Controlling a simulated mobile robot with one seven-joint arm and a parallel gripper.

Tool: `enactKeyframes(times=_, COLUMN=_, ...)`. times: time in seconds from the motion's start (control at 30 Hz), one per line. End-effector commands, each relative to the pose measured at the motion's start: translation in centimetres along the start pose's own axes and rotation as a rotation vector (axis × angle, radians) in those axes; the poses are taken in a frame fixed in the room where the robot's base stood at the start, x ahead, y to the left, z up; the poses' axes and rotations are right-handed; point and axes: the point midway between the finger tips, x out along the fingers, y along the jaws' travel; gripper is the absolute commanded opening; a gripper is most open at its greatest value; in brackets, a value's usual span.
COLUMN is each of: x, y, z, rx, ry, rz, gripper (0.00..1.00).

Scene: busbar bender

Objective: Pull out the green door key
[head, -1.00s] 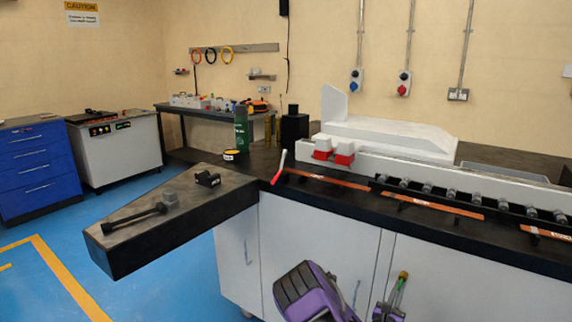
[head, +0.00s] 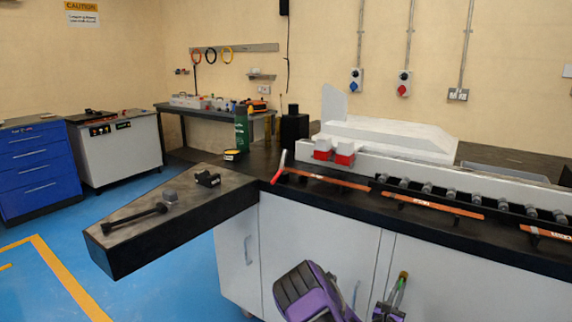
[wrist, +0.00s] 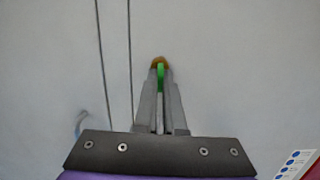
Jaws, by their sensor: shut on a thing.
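The green door key (wrist: 161,76) is between the two fingers of my gripper (wrist: 161,84) in the wrist view. My gripper is shut on it. A brass-coloured round part (wrist: 160,62) shows at the fingertips, just beyond the key, against the white cabinet door. I cannot tell how deep the key sits in it. In the head view, my gripper (head: 398,292) is low in front of the white cabinet door (head: 430,285), and a small green and yellow bit shows at its tip. The fingers hide most of the key.
A black worktop (head: 340,205) with copper bars and rollers runs above the cabinet doors. A dark slab (head: 150,222) juts out at the left, holding a black tool. A cabinet handle (head: 248,250) sticks out left of my arm.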

Motion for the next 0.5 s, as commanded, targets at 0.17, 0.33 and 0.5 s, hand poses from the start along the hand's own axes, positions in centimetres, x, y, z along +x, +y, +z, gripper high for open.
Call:
enactKeyframes(times=0.17, x=-0.2, y=0.0, z=0.1, rx=0.0, ry=0.001, rz=0.0, gripper=0.0)
enactKeyframes(times=0.33, x=-0.7, y=0.0, z=0.1, rx=-0.001, ry=0.002, rz=0.0, gripper=0.0)
enactKeyframes(times=0.5, x=-1.2, y=0.0, z=0.2, rx=-0.001, ry=0.001, rz=0.0, gripper=0.0)
